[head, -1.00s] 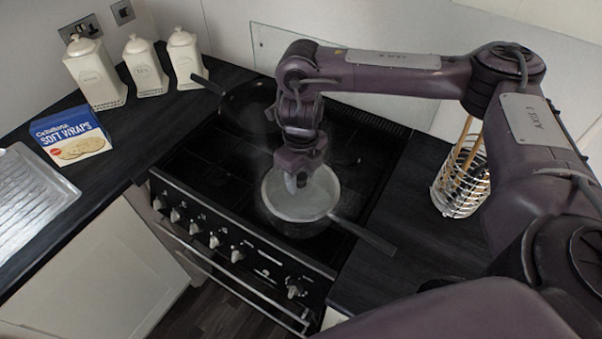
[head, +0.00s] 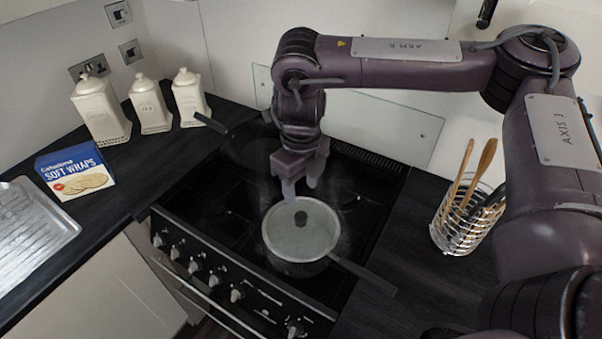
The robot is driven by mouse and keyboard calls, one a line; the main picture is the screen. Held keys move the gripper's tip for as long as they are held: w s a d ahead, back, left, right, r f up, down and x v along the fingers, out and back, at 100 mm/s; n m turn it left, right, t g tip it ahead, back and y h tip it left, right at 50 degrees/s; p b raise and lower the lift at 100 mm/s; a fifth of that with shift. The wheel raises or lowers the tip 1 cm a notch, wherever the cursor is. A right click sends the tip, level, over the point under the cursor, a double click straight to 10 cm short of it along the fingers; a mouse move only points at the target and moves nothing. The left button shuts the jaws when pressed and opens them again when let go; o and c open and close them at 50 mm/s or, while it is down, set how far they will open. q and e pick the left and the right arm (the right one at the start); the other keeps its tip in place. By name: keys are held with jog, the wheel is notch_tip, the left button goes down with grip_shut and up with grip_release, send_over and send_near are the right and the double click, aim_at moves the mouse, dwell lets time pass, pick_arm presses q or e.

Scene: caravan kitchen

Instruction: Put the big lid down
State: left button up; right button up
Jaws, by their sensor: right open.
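The big lid (head: 290,238) is round and grey with a dark knob (head: 301,218) at its middle. It lies on top of a saucepan (head: 300,268) on the stove, and the saucepan's dark handle (head: 362,275) points to the lower right. My right gripper (head: 301,191) is open and empty just above and behind the knob, fingers pointing down. The gripper looks apart from the knob. My left gripper is not in view.
The black stove (head: 222,215) has a dark pan at the back, mostly hidden, its handle (head: 210,123) pointing left. Several white canisters (head: 101,112), a Soft Wraps box (head: 76,171) and a metal drainer (head: 32,225) stand left. A wire utensil holder (head: 462,222) stands right.

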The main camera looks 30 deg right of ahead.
jog(key=shift+r, duration=1.35)
